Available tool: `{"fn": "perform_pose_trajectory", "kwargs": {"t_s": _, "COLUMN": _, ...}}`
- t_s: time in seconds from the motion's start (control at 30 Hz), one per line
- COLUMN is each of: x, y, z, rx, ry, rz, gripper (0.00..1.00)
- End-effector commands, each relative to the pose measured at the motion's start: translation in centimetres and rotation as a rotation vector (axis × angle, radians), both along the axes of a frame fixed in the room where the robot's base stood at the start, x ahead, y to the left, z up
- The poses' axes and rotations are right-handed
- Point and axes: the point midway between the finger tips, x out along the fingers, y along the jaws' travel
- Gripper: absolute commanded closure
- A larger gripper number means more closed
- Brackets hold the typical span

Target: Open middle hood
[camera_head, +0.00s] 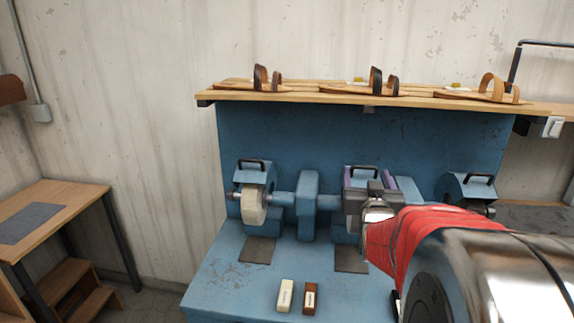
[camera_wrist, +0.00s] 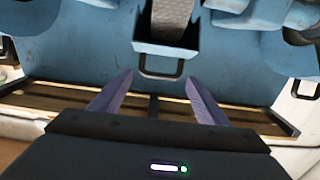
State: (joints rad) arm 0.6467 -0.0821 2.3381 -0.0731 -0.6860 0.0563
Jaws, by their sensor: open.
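The middle hood (camera_head: 363,179) is a blue metal cover with a black bar handle (camera_head: 362,167) on the machine, partly hidden behind my arm. In the wrist view, the hood (camera_wrist: 165,48) is at the top, with a grey textured wheel inside it and its handle (camera_wrist: 158,75) facing me. My gripper (camera_head: 370,182) is open in front of the middle hood. Its two purple fingers (camera_wrist: 159,77) stand on either side of the handle, with gaps between. I see no contact. The hood appears down.
The left hood (camera_head: 252,173) covers a cream wheel; the right hood (camera_head: 468,188) is beyond my arm. A wooden shelf (camera_head: 310,93) with sandals runs above. Two small blocks, white (camera_head: 286,295) and brown (camera_head: 310,298), lie on the blue base. A table (camera_head: 60,207) stands left.

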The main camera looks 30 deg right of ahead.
Motion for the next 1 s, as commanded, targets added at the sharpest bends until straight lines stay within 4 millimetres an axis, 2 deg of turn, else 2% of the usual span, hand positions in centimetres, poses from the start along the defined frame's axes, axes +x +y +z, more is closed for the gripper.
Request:
{"fn": "perform_pose_trajectory", "kwargs": {"t_s": 0.43, "x": 3.9, "y": -2.7, "z": 0.0, "rx": 0.001, "ry": 0.001, "rz": 0.000, "gripper": 0.31}}
{"fn": "perform_pose_trajectory", "kwargs": {"t_s": 0.83, "x": 4.4, "y": -3.0, "z": 0.0, "rx": -0.001, "ry": -0.001, "rz": 0.000, "gripper": 0.31}}
{"fn": "perform_pose_trajectory", "kwargs": {"t_s": 1.0, "x": 4.4, "y": -3.0, "z": 0.0, "rx": 0.000, "ry": 0.000, "rz": 0.000, "gripper": 0.42}}
